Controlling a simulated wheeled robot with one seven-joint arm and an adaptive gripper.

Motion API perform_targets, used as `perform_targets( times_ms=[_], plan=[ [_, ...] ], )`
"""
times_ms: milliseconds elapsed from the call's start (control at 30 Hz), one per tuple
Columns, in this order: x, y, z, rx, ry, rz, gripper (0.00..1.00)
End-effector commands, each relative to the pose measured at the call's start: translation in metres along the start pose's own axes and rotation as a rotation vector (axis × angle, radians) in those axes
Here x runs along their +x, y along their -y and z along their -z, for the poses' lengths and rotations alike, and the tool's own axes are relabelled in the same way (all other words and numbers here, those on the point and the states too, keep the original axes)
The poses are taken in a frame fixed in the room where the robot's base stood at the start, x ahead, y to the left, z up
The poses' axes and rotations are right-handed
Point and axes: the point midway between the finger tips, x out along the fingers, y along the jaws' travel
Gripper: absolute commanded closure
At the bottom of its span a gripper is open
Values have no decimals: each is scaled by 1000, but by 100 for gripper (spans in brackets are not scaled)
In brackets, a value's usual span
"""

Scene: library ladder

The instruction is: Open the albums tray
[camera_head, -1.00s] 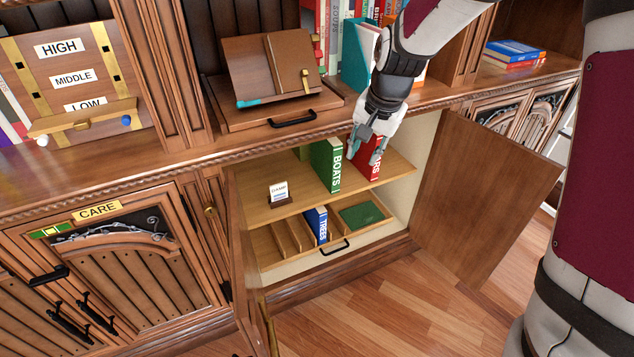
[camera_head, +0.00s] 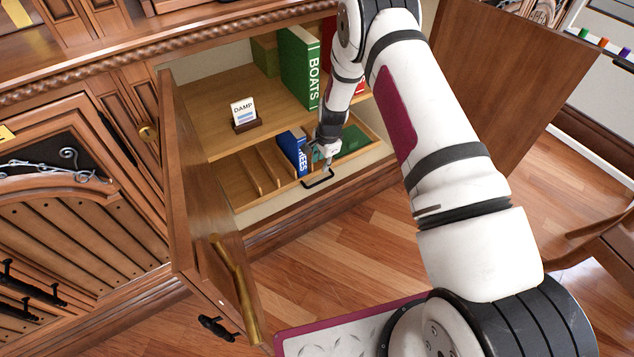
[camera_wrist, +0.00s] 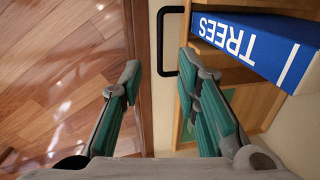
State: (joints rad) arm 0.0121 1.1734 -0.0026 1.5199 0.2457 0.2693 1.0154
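The albums tray (camera_head: 236,195) is the low wooden tray with dividers at the bottom of the open cabinet. It appears pushed in, its front near the cabinet's front edge. It holds a blue TREES book (camera_head: 292,150), also large in the wrist view (camera_wrist: 255,45), and a green panel (camera_head: 352,140). Its black bar handle (camera_head: 318,181) is on the front. My gripper (camera_head: 323,165) is down at this handle. In the wrist view my gripper (camera_wrist: 160,70) is open, and the handle (camera_wrist: 161,40) appears between and just ahead of the fingertips. I see no clear contact.
The left cabinet door (camera_head: 200,190) and right door (camera_head: 490,75) stand open on either side. A shelf (camera_head: 205,105) above the tray holds a DAMP card (camera_head: 243,111) and a green BOATS book (camera_head: 300,65). My arm passes in front of the shelf. Wood floor (camera_head: 345,250) lies below.

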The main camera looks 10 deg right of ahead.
Motion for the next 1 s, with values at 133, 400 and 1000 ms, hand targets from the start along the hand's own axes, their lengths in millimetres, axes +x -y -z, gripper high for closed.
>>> perform_targets(
  times_ms=[133, 400, 1000],
  plan=[
    [22, -1, 0, -1, 1, -1, 70],
    [76, -2, -1, -2, 1, -1, 70],
    [132, 0, 0, -3, 0, 0, 70]
  ],
)
